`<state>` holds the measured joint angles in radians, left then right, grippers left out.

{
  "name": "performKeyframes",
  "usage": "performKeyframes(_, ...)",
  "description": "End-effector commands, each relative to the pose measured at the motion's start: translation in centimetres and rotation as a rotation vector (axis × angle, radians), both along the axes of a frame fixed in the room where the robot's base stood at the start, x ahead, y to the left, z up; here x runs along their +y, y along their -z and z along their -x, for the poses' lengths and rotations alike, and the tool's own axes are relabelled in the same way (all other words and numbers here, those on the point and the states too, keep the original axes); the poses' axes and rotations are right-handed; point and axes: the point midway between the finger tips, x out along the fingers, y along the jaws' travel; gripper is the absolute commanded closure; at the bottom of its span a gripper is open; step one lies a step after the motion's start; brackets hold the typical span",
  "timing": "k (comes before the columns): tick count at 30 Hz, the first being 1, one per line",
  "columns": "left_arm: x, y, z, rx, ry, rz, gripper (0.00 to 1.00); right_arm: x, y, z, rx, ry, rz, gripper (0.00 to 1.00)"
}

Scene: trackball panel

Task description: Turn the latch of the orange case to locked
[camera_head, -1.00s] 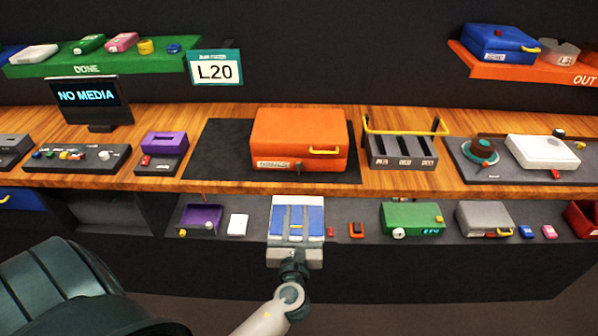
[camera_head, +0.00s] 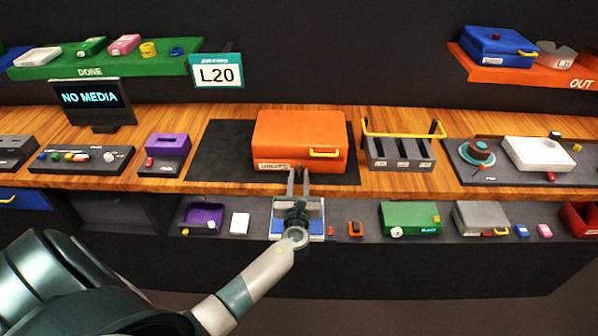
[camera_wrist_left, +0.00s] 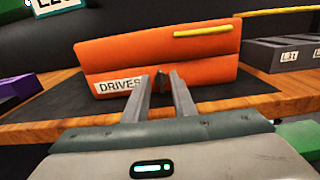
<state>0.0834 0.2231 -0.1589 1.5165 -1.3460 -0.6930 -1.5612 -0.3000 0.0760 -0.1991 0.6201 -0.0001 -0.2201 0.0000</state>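The orange case (camera_head: 298,140) lies shut on a dark mat on the wooden bench, with a yellow handle (camera_head: 325,153) and a white label at its front. In the left wrist view the orange case (camera_wrist_left: 160,55) shows a "DRIVES" label and a small dark latch (camera_wrist_left: 162,75) on its front face. My left gripper (camera_head: 298,172) is at the front of the case, its fingers pointing at the latch. In the left wrist view its two fingers (camera_wrist_left: 161,85) are apart, one on each side of the latch; contact cannot be told. My right gripper is not in view.
A slotted rack (camera_head: 400,152) with a yellow bar stands right of the case. A purple box (camera_head: 166,146) stands to the left. The dark mat (camera_head: 222,150) is bare left of the case. A lower shelf holds a green box (camera_head: 410,217) and other small items.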

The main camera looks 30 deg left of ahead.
Motion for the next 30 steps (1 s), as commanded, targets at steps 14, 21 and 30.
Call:
performKeyframes(14, 0.85, 0.07, -1.40, 0.000, 0.001, 0.001, 0.76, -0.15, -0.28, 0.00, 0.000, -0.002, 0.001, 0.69)
performKeyframes(21, 0.84, 0.06, -1.39, 0.001, 0.001, 0.001, 1.00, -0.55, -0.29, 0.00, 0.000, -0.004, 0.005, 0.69)
performKeyframes(30, 0.83, 0.10, -1.38, -0.006, 0.001, 0.012, 1.00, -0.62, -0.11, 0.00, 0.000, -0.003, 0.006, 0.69)
